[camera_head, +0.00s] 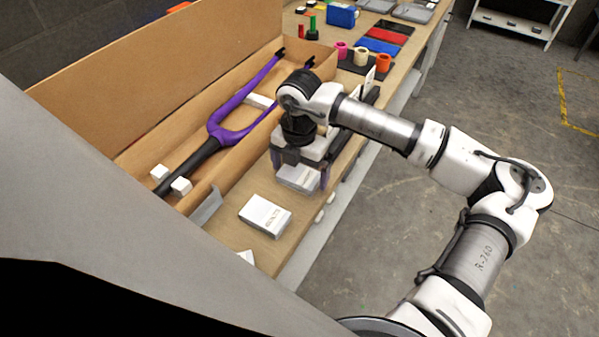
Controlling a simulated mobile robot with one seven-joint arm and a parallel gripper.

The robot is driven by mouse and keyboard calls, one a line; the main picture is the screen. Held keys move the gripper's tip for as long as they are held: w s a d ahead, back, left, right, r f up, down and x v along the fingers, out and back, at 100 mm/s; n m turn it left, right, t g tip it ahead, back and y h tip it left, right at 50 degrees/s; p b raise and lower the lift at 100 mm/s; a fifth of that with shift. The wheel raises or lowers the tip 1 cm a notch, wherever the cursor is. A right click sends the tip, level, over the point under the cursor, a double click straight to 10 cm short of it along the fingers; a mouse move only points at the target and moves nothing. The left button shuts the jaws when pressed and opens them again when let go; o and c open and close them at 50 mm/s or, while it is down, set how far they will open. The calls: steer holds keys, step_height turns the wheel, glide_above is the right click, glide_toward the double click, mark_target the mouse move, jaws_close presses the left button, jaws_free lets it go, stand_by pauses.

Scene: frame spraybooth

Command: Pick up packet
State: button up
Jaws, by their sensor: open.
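A second pale packet (298,179) lies under my gripper (299,174). My gripper points down and is open, with one dark finger on each side of this second packet. I cannot tell whether the fingers touch it or are still above it. The gripper body hides the packet's far part. A corner of another white item (246,257) shows at the bench's near end.
A long open cardboard box (150,62) holds a purple fork (226,122) and white blocks, left of my gripper. The grey floor (400,210) right of the bench is clear.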

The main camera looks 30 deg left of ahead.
steer(key=shift+f, duration=0.1)
steer(key=shift+c, duration=0.4)
steer(key=c, duration=0.7)
steer(key=shift+c, duration=0.2)
